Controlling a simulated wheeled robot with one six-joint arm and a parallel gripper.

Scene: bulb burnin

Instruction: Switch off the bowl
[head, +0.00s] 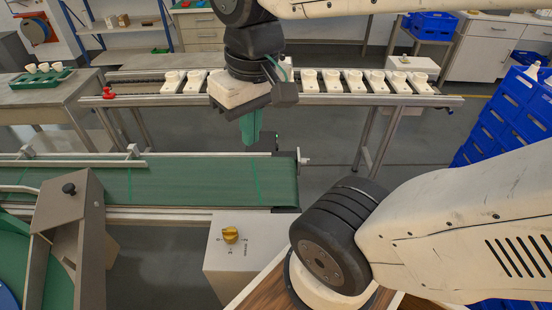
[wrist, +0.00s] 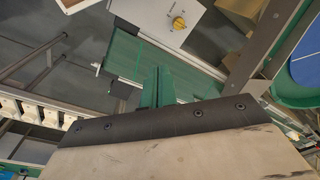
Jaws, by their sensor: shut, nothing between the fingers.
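A yellow rotary knob (head: 229,235) sits on top of a pale grey control box (head: 222,270) in front of the green belt. Small marks are printed around it; I cannot tell which one it points at. The knob (wrist: 179,22) also shows at the top of the wrist view. A green bowl (head: 12,258) with blue inside is cut off at the lower left, and it shows at the right of the wrist view (wrist: 297,96). My gripper (head: 250,128) has green fingers, shut and empty, above the far side of the belt, apart from the knob.
The green conveyor belt (head: 170,185) lies between my gripper and the control box. Behind, a rail (head: 320,99) carries several white holders. Blue crates (head: 505,110) are stacked at the right.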

